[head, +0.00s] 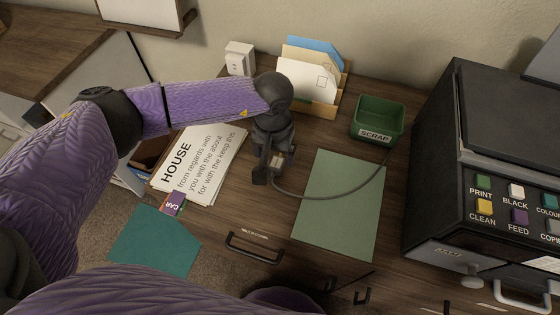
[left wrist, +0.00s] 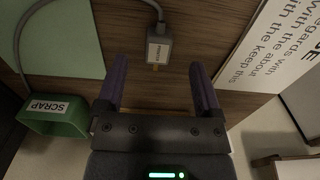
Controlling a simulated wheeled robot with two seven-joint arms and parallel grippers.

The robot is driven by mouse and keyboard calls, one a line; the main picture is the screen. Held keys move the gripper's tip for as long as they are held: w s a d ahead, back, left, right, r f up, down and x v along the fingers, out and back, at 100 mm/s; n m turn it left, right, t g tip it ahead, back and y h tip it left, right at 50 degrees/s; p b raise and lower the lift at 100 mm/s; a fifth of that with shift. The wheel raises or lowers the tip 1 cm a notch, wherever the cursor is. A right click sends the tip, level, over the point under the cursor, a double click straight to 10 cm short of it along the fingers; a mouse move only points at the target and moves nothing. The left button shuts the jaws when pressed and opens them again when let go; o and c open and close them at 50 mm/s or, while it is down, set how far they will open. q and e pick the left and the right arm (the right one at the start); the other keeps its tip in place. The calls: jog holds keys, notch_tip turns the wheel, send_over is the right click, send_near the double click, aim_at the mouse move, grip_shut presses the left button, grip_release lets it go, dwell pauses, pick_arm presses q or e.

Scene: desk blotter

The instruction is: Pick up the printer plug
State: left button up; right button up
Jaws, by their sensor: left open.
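The printer plug (head: 277,161) is a small grey block with a label and metal prongs, on a grey cable (head: 335,197). It lies on the wooden desk between the papers and the green blotter. In the left wrist view, the plug (left wrist: 160,46) shows between the tips of my left gripper (left wrist: 159,66), prongs pointing towards the palm. The fingers stand open on either side with gaps. In the head view, my left gripper (head: 268,172) hangs over the plug and partly hides it. I cannot tell how far the fingertips are above the desk. My right gripper is not in view.
A printed paper stack (head: 196,170) lies left of the plug, the green blotter (head: 340,205) right. The green scrap tray (head: 377,118), letter rack (head: 309,92) and white socket box (head: 240,58) stand behind. A black printer (head: 480,165) fills the right.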

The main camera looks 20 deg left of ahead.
aim_at(275, 166)
pick_arm(q)
notch_tip(275, 166, down, 5)
jog(key=shift+f+b, duration=0.1)
jog(key=shift+b, duration=0.85)
jog(key=c, duration=1.1)
grip_shut()
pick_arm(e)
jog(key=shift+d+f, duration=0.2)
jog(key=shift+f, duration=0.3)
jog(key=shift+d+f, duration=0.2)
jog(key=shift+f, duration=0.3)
